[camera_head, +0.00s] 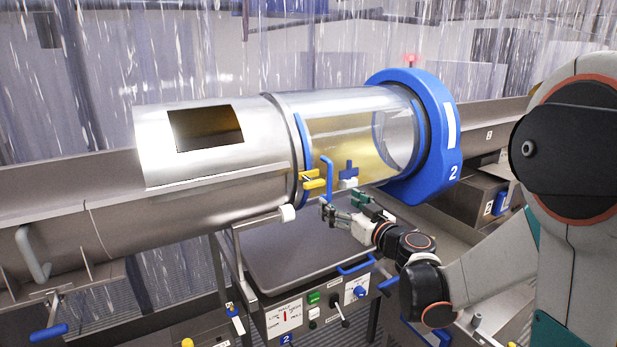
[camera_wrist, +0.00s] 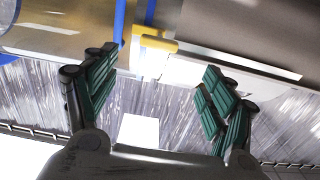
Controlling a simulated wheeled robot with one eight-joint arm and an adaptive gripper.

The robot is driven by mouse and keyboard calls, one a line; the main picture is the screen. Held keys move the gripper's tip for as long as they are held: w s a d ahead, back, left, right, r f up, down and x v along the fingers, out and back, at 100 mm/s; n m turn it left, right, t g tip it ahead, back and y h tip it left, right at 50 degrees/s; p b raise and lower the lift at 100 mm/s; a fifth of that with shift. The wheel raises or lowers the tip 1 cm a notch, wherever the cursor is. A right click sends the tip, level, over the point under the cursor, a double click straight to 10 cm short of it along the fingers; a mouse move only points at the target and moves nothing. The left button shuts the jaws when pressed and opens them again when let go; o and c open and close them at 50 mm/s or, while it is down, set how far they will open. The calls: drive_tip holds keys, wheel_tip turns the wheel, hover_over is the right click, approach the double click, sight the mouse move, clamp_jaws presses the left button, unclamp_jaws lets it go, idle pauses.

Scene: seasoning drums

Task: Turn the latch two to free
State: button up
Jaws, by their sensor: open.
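A yellow latch (camera_head: 313,181) sits on the metal band at the joint between the steel drum section (camera_head: 225,165) and the clear section (camera_head: 350,140). A blue handle bar (camera_head: 329,178) stands upright right beside it. The clear section ends in a blue ring (camera_head: 445,130) marked 2. My gripper (camera_head: 342,204) is open and empty, just below and right of the latch. In the wrist view, the yellow latch (camera_wrist: 158,44) shows beyond and between the open green-padded fingers (camera_wrist: 160,72). I see no contact between the fingers and the latch.
A grey tray table (camera_head: 265,268) stands under the drum, with a control panel (camera_head: 310,312) and a blue handle (camera_head: 357,265) at its front.

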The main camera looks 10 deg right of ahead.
sight(316, 186)
drive_tip(key=x, duration=1.4)
drive_tip(key=shift+f+b, duration=0.1)
drive_tip(key=shift+b, duration=0.3)
drive_tip(key=c, duration=1.1)
